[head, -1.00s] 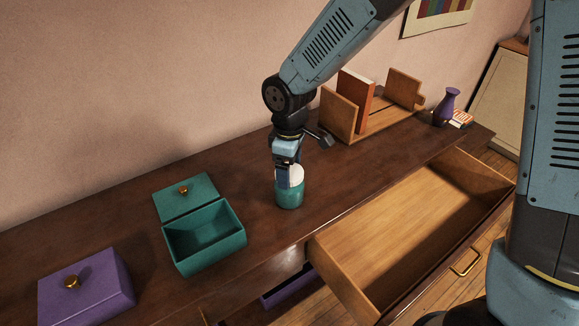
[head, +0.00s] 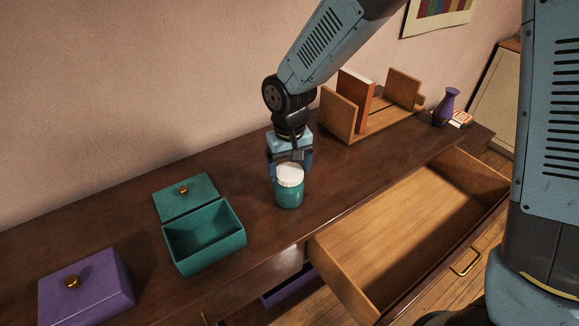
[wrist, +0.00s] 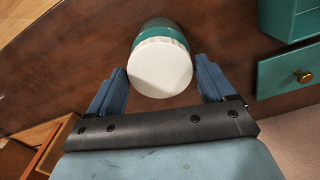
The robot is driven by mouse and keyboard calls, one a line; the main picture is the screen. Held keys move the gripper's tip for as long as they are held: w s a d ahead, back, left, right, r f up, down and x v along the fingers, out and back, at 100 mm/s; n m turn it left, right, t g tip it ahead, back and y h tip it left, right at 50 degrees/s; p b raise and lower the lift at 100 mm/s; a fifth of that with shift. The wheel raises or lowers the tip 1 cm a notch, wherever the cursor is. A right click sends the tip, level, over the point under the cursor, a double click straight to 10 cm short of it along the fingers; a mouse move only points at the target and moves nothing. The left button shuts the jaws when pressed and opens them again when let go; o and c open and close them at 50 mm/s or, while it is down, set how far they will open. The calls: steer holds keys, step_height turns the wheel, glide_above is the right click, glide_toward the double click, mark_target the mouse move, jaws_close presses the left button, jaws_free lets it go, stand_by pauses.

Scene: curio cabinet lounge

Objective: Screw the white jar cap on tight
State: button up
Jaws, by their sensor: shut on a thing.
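The teal jar (head: 289,196) stands upright on the dark wooden cabinet top. Its white cap (head: 290,175) sits on the jar's mouth and looks level. My gripper (head: 291,168) points down over the jar, with one blue finger on each side of the cap, and is shut on it. In the wrist view the round face of the cap (wrist: 160,68) lies between the two fingertips (wrist: 161,76), and a teal strip of the jar (wrist: 160,31) shows beyond it. The threads are hidden under the cap.
An open teal box (head: 205,240) and a closed purple box (head: 88,288) stand to the left. An open, empty drawer (head: 400,225) juts out in front. A wooden book holder (head: 340,113) and a purple vase (head: 446,108) stand at the back right.

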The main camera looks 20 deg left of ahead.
steer(key=m, duration=0.5)
steer(key=shift+f, duration=0.1)
steer(key=m, duration=0.4)
steer(key=shift+m, duration=0.3)
steer(key=m, duration=0.5)
steer(key=shift+s+f, duration=0.1)
steer(key=m, duration=0.5)
steer(key=o, duration=1.3)
